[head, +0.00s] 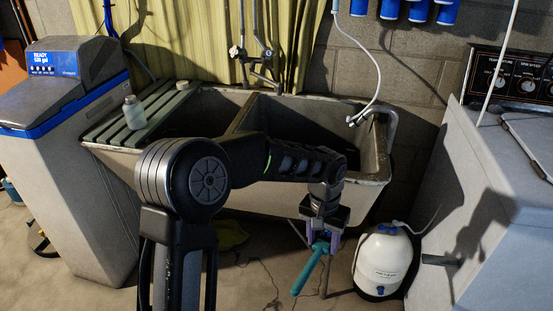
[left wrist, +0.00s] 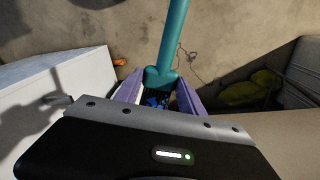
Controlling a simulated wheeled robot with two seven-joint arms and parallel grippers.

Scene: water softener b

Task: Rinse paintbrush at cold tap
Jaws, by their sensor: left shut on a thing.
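My left gripper (head: 322,238) has purple fingers shut on a teal-handled tool (head: 308,270), which I take to be the paintbrush. It hangs in front of the double sink (head: 225,165), below the front rim's level, with the handle slanting down to the left. In the left wrist view the teal handle (left wrist: 174,38) runs up from between the fingers, with a blue part at its base. The bristles are not clear. The tap fittings (head: 262,62) are on the wall behind the sink; I cannot tell which is cold. My right gripper is not in view.
A slatted board (head: 145,118) with a bottle (head: 134,113) covers the sink's left end. A white tank (head: 382,262) stands right of the gripper, and a white washing machine (head: 510,165) beyond it. A water softener (head: 65,130) stands at left. A hose (head: 374,65) hangs over the right basin.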

